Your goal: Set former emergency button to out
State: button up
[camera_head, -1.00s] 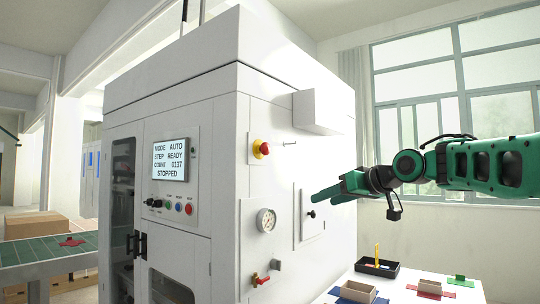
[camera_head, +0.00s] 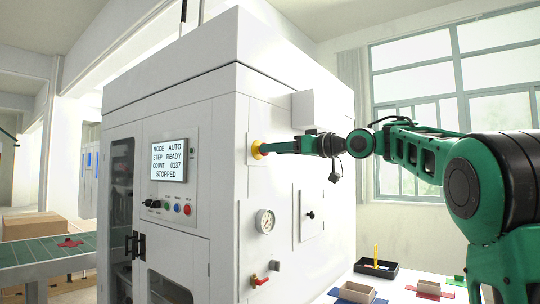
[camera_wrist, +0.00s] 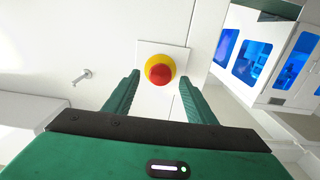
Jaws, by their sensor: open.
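The emergency button is a red mushroom head with a yellow collar on the white side wall of the former (camera_head: 215,90). In the wrist view the emergency button (camera_wrist: 160,72) sits on a pale square plate, beyond and between my two green fingertips. My gripper (camera_wrist: 158,88) is open, with one finger left and one right of the button and a gap on both sides. In the head view my gripper (camera_head: 268,147) reaches the button from the right and covers most of it, leaving part of the yellow collar. The button's in or out position cannot be told.
A small metal peg (camera_wrist: 82,76) sticks out of the wall left of the button. A white box (camera_head: 303,108) juts out above my forearm. A gauge (camera_head: 265,221) and a red valve handle (camera_head: 259,281) are lower on the wall. A table with trays (camera_head: 376,268) stands at lower right.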

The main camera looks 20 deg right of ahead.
jog(key=shift+x, duration=1.1)
grip_shut()
jog(key=shift+s+d, duration=0.3)
jog(key=shift+s, duration=0.05)
grip_release()
